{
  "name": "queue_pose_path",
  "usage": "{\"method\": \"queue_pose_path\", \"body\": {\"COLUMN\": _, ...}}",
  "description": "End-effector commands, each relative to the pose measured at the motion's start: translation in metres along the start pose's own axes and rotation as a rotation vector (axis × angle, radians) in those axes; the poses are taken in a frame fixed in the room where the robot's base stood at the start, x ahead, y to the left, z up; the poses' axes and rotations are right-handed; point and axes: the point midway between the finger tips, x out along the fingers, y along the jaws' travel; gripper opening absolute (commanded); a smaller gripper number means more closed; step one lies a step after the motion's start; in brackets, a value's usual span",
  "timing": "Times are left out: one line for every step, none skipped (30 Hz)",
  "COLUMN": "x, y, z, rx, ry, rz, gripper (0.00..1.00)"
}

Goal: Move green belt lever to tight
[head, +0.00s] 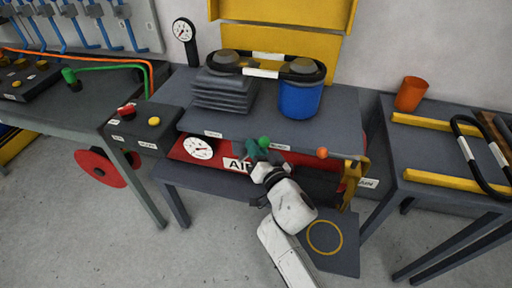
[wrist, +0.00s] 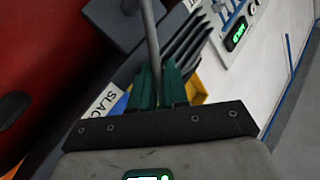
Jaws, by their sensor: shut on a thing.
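The green belt lever has a round green knob (head: 264,142) at the front edge of the machine bench. My gripper (head: 257,152) reaches it from the front and is shut at the lever. In the wrist view, the teal fingers (wrist: 158,88) close around a grey rod (wrist: 150,38), the lever's shaft. A white label reading SLACK (wrist: 101,104) lies just left of the fingers. No label reading TIGHT can be made out. The lever's base is hidden.
An orange-knobbed lever (head: 322,153) stands to the right on the same bench edge. A black belt (head: 268,72) spans above a grey bellows stack (head: 224,91) and a blue drum (head: 300,98). A red panel with a gauge (head: 199,149) lies left of my gripper.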

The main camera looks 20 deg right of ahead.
Motion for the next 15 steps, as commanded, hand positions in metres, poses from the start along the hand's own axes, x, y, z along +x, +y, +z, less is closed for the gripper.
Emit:
{"method": "queue_pose_path", "body": {"x": 0.0, "y": -0.001, "z": -0.001, "rx": -0.005, "ry": -0.004, "rz": 0.002, "gripper": 0.0}}
{"method": "queue_pose_path", "body": {"x": 0.0, "y": -0.002, "z": -0.002, "rx": -0.007, "ry": -0.007, "rz": 0.004, "gripper": 0.0}}
{"method": "queue_pose_path", "body": {"x": 0.001, "y": -0.002, "z": -0.002, "rx": -0.014, "ry": -0.011, "rz": 0.007, "gripper": 0.0}}
{"method": "queue_pose_path", "body": {"x": 0.001, "y": -0.003, "z": -0.003, "rx": -0.019, "ry": -0.015, "rz": 0.009, "gripper": 0.0}}
{"method": "queue_pose_path", "body": {"x": 0.001, "y": -0.004, "z": -0.004, "rx": -0.025, "ry": -0.02, "rz": 0.012, "gripper": 0.0}}
{"method": "queue_pose_path", "body": {"x": 0.002, "y": -0.005, "z": -0.004, "rx": -0.035, "ry": -0.027, "rz": 0.015, "gripper": 0.0}}
{"method": "queue_pose_path", "body": {"x": 0.002, "y": -0.006, "z": -0.005, "rx": -0.043, "ry": -0.034, "rz": 0.018, "gripper": 0.0}}
{"method": "queue_pose_path", "body": {"x": 0.003, "y": -0.007, "z": -0.005, "rx": -0.053, "ry": -0.041, "rz": 0.022, "gripper": 0.0}}
{"method": "queue_pose_path", "body": {"x": 0.004, "y": -0.009, "z": -0.006, "rx": -0.067, "ry": -0.052, "rz": 0.027, "gripper": 0.0}}
{"method": "queue_pose_path", "body": {"x": 0.004, "y": -0.01, "z": -0.006, "rx": -0.079, "ry": -0.061, "rz": 0.032, "gripper": 0.0}}
{"method": "queue_pose_path", "body": {"x": 0.005, "y": -0.012, "z": -0.006, "rx": -0.091, "ry": -0.07, "rz": 0.036, "gripper": 0.0}}
{"method": "queue_pose_path", "body": {"x": 0.006, "y": -0.013, "z": -0.007, "rx": -0.109, "ry": -0.084, "rz": 0.044, "gripper": 0.0}}
{"method": "queue_pose_path", "body": {"x": 0.007, "y": -0.015, "z": -0.007, "rx": -0.124, "ry": -0.094, "rz": 0.05, "gripper": 0.0}}
{"method": "queue_pose_path", "body": {"x": 0.008, "y": -0.017, "z": -0.008, "rx": -0.139, "ry": -0.104, "rz": 0.055, "gripper": 0.0}}
{"method": "queue_pose_path", "body": {"x": 0.009, "y": -0.018, "z": -0.008, "rx": -0.161, "ry": -0.121, "rz": 0.064, "gripper": 0.0}}
